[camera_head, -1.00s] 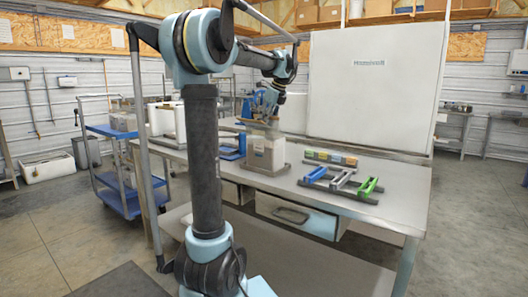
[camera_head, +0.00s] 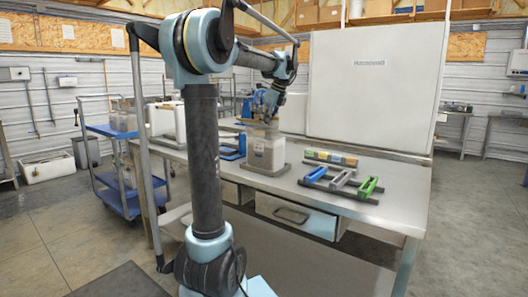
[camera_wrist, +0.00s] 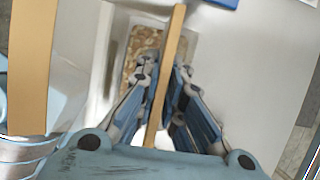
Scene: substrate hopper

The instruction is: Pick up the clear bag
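The clear bag (camera_head: 266,153) stands upright on the table, on a grey tray (camera_head: 258,175). My gripper (camera_head: 264,112) is directly above it, pointing down at its top. In the wrist view my gripper (camera_wrist: 165,70) has one finger on each side of a narrow tan strip (camera_wrist: 171,40), which looks like the bag's top edge. Brown, grainy contents (camera_wrist: 144,42) show below the fingertips. I cannot tell whether both fingers press on the strip.
A blue, grey and green rack (camera_head: 342,180) lies to the right on the table (camera_head: 395,205). A white panel (camera_head: 365,95) stands behind. White containers (camera_head: 167,120) are at left, by a blue cart (camera_head: 112,131). A second tan strip (camera_wrist: 30,70) is at left in the wrist view.

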